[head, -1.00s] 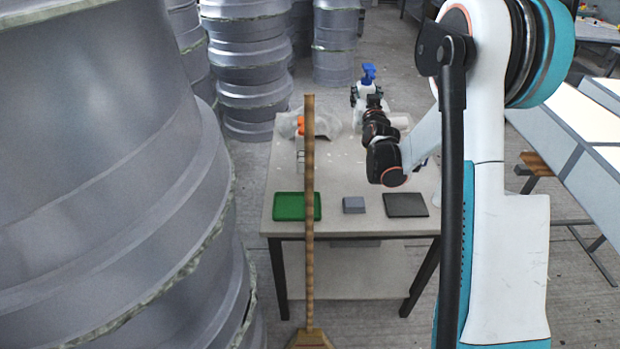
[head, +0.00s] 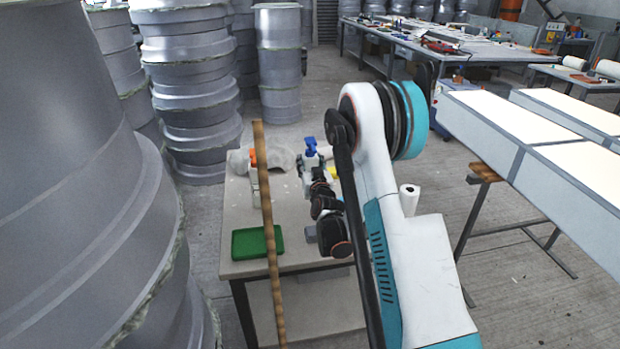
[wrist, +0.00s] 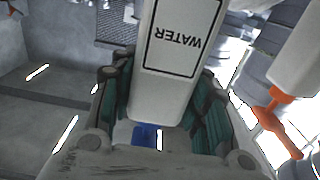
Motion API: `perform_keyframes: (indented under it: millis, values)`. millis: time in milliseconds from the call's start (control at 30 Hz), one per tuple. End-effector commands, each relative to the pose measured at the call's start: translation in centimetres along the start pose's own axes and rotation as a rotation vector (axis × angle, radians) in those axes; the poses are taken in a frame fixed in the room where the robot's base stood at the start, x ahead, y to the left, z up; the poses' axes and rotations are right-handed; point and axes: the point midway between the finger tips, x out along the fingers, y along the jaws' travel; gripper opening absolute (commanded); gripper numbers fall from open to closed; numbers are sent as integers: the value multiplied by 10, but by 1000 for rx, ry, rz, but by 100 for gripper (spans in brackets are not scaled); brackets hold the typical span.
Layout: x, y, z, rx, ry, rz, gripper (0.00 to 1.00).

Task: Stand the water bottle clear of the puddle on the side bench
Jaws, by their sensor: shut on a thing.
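The water bottle is a white spray bottle with a blue spray head (head: 310,146), upright at the back of the side bench (head: 292,225) in the head view. In the wrist view the bottle (wrist: 180,50) fills the middle, its WATER label upside down. My gripper (head: 306,168) is shut around the bottle, with a dark green finger pad on each side of it in the wrist view (wrist: 160,115). I cannot tell whether the bottle's base touches the bench. I cannot make out the puddle; my arm hides part of the bench top.
A bottle with an orange spray head (head: 253,157) stands left of the water bottle, close by in the wrist view (wrist: 285,110). A green tray (head: 257,242) lies at the front left. A wooden handle (head: 268,220) crosses the view. Stacked grey moulds (head: 190,90) stand left.

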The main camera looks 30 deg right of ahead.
Motion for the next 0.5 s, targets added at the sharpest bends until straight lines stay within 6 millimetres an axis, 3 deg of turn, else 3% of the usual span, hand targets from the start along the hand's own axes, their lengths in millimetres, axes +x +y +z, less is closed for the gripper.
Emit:
perform_keyframes:
  millis: [300, 500]
  values:
    - [0, 0, 40, 0, 0, 0, 13]
    - [0, 0, 42, 0, 0, 0, 13]
